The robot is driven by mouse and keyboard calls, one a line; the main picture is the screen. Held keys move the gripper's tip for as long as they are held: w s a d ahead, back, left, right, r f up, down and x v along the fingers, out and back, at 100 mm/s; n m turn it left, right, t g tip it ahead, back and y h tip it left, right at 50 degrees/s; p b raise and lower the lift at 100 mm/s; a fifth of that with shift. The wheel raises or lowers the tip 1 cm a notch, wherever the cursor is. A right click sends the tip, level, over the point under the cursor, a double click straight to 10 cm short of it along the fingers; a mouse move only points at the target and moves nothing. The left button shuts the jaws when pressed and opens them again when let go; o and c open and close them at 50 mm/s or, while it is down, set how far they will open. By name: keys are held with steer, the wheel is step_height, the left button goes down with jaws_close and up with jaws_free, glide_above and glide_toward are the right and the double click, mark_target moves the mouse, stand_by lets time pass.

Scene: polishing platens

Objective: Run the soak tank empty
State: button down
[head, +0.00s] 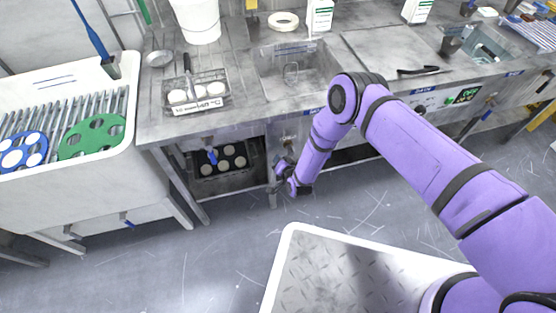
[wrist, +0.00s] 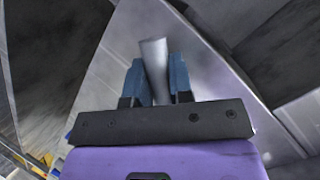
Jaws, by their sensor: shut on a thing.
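My gripper (head: 279,184) is low in front of the bench, below the middle sink basin (head: 300,72). In the wrist view its two blue fingers (wrist: 153,78) are shut on a grey rod-like handle (wrist: 153,58). The handle's far end and what it joins are unclear. A white tank (head: 75,185) stands at the left, with a slotted rack and blue and green discs on top. A blue valve handle (head: 126,221) shows under it. Another blue handle (head: 211,157) hangs under the bench. No label readable here says which vessel is the soak tank; water levels cannot be told.
A bin of pale discs (head: 224,163) sits under the bench. A wire basket (head: 195,94), white bucket (head: 197,20) and bottles (head: 319,17) stand on top. A pale-rimmed tray (head: 345,262) is in front. The grey floor (head: 190,270) is clear at front left.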

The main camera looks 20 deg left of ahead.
steer(key=shift+w+d+f+n+t+h, duration=0.25)
steer(key=shift+w+d+n+t+h, duration=0.15)
steer(key=shift+d+n+h, duration=0.35)
steer(key=shift+w+d+f+n+t+h, duration=0.3)
steer(key=shift+d+n+t+h, duration=0.15)
steer(key=shift+n, duration=0.55)
steer(key=shift+w+d+f+n+t+h, duration=0.3)
steer(key=shift+d+n+h, duration=0.3)
steer(key=shift+n, duration=0.25)
steer(key=shift+w+r, duration=0.1)
steer(key=c, duration=1)
jaws_free()
steer(key=v, duration=1)
steer(key=shift+s+d+r, duration=0.1)
steer(key=shift+s, duration=0.3)
